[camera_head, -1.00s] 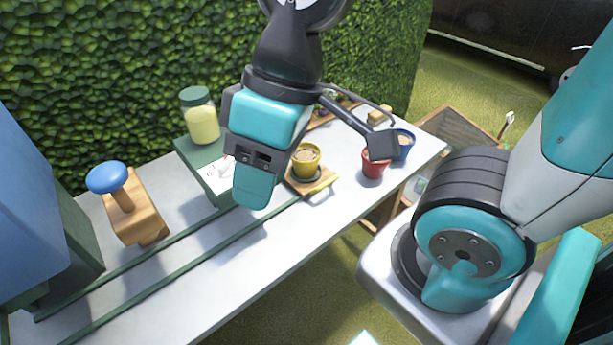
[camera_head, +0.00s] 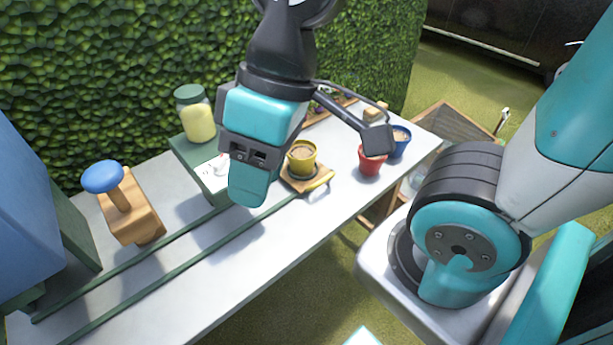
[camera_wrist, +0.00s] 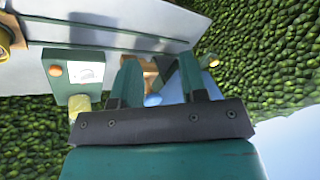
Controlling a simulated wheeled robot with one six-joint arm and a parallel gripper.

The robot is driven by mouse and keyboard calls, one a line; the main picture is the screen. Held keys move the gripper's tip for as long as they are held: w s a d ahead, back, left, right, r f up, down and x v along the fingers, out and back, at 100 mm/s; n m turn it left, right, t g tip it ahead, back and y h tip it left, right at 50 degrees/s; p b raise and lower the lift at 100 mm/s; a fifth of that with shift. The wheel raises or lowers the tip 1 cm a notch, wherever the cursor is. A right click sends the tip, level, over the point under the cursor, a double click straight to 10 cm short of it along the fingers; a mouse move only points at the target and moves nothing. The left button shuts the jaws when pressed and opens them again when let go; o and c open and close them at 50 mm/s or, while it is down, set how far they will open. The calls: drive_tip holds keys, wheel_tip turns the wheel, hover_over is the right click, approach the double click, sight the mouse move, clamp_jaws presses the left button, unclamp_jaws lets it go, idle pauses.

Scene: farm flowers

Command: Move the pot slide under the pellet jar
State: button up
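The pot slide (camera_head: 291,184) is a flat wooden plate at the far end of two green rails, and a yellow pot (camera_head: 302,161) of soil stands on it. The pellet jar (camera_head: 201,122), with a green lid and pale yellow contents, stands on a green box (camera_head: 193,160) left of the slide. My gripper (camera_head: 247,190) points down between the box and the slide in the head view, apparently above the table, and hides part of the box. In the wrist view its two fingers (camera_wrist: 160,65) are apart with nothing held between them.
A wooden block with a blue knob (camera_head: 102,177) stands at the left near a large blue body (camera_head: 25,210). A red pot (camera_head: 371,161) and a blue pot (camera_head: 400,143) stand right of the slide. The table (camera_head: 215,265) is bare in front of the rails.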

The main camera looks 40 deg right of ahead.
drive_tip(key=w+d+f+m+b, duration=0.45)
drive_tip(key=w+d+m, duration=0.25)
drive_tip(key=w, duration=0.2)
drive_tip(key=m+t+b, duration=0.1)
drive_tip(key=m+b, duration=0.4)
drive_tip(key=m, duration=0.8)
hover_over(325, 178)
drive_tip(key=s+a, duration=0.2)
wheel_tip(325, 178, down, 10)
drive_tip(key=r, duration=0.1)
drive_tip(key=s+d+f+m+t, duration=0.1)
drive_tip(key=d+f+m, duration=0.4)
drive_tip(key=d, duration=0.4)
drive_tip(key=shift+n, duration=0.3)
drive_tip(key=x, duration=1.1)
drive_tip(key=b+x, duration=0.1)
drive_tip(key=x, duration=0.4)
drive_tip(key=shift+a+f, duration=0.15)
drive_tip(key=shift+a, duration=0.25)
clamp_jaws()
